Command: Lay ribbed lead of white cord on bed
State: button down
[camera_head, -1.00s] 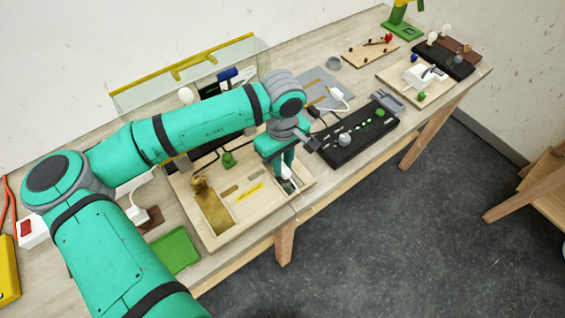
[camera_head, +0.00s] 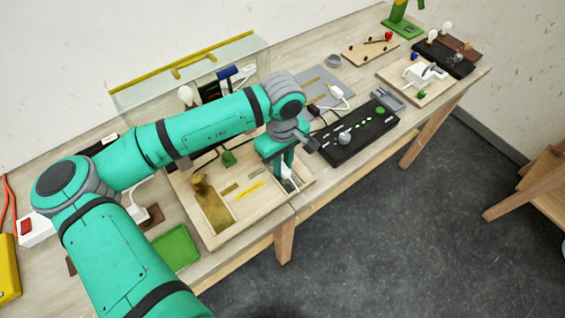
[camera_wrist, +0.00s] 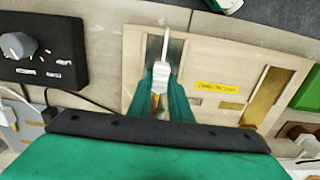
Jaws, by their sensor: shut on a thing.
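My gripper (camera_wrist: 160,98) points down with its two green fingers shut on the white ribbed lead (camera_wrist: 161,72). The lead's thin white tip points away from the fingers in the wrist view. It lies over a narrow dark grey recess (camera_wrist: 178,50) in the light wooden board, which looks like the bed. I cannot tell whether the lead touches the recess floor. In the head view my gripper (camera_head: 286,168) is over the board's right end, with a bit of the white lead (camera_head: 291,184) showing below it. The fingers hide part of the lead.
The wooden board (camera_head: 229,235) also has a brown trough (camera_head: 212,212) and a yellow label (camera_wrist: 218,87). A black panel with a grey knob (camera_head: 344,138) stands close on the right. A green pad (camera_head: 175,248) lies to the left. The table's front edge is close by.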

jog(key=shift+f, duration=0.1)
jog(key=c, duration=1.5)
grip_release()
jog(key=shift+c, duration=0.2)
notch_tip(320, 180, up, 11)
jog(key=shift+f, duration=0.1)
